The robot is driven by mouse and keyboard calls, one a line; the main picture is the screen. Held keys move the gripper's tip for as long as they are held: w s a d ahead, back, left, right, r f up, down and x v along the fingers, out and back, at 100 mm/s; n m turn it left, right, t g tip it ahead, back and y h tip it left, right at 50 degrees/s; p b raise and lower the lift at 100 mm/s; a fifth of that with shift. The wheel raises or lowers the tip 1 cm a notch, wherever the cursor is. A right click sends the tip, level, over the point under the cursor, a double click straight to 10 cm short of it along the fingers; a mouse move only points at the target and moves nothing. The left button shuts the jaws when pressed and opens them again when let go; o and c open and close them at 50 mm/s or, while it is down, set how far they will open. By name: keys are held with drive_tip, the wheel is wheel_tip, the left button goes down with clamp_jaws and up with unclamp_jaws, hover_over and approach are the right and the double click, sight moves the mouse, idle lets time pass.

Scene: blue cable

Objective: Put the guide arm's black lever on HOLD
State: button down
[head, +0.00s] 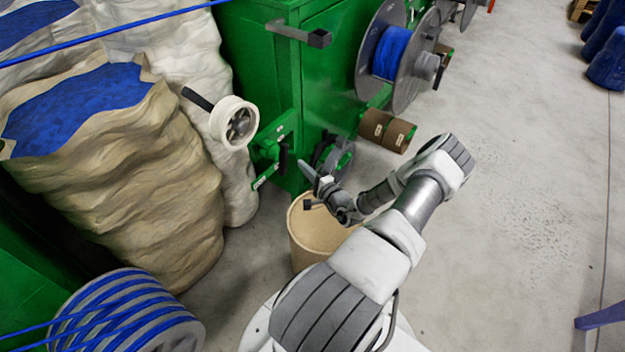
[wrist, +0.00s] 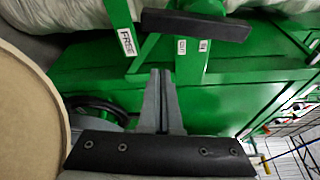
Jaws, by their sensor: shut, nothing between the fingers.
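The black lever (wrist: 195,25) lies across the top of the wrist view, on a green bracket of the guide arm. In the head view the lever (head: 283,158) stands roughly upright on the green guide arm (head: 268,150). A white label reading FREE (wrist: 127,41) sits left of it in the wrist view. Two small white labels (wrist: 192,46) sit just below the lever, too small to read. I cannot make out HOLD. My gripper (wrist: 161,72) is shut and empty, its tips pointing at the lever with a visible gap. It also shows in the head view (head: 307,172), right of the lever.
The green machine cabinet (head: 325,85) stands behind. A tan drum (head: 310,235) stands below my gripper and shows at the wrist view's left edge (wrist: 25,110). Large sacks (head: 125,170) fill the left.

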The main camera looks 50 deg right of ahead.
sight(285, 170)
drive_tip(key=shift+w+a+r+b, duration=0.15)
drive_tip(key=shift+w+a, duration=0.1)
drive_tip(key=shift+a, duration=0.3)
drive_tip(key=shift+w+a+r+b, duration=0.15)
drive_tip(key=shift+w+a, duration=0.15)
drive_tip(key=shift+a, duration=0.3)
drive_tip(key=shift+w+a+r+b, duration=0.15)
drive_tip(key=shift+w+a, duration=0.1)
drive_tip(key=shift+a, duration=0.3)
drive_tip(key=shift+f, duration=0.1)
drive_tip(key=a+p, duration=0.1)
drive_tip(key=p, duration=0.1)
drive_tip(key=a+m+p, duration=0.1)
drive_tip(key=p, duration=0.1)
drive_tip(key=shift+r+p, duration=0.3)
drive_tip(key=shift+r, duration=0.05)
drive_tip(key=shift+a+f, duration=0.1)
drive_tip(key=shift+f, duration=0.05)
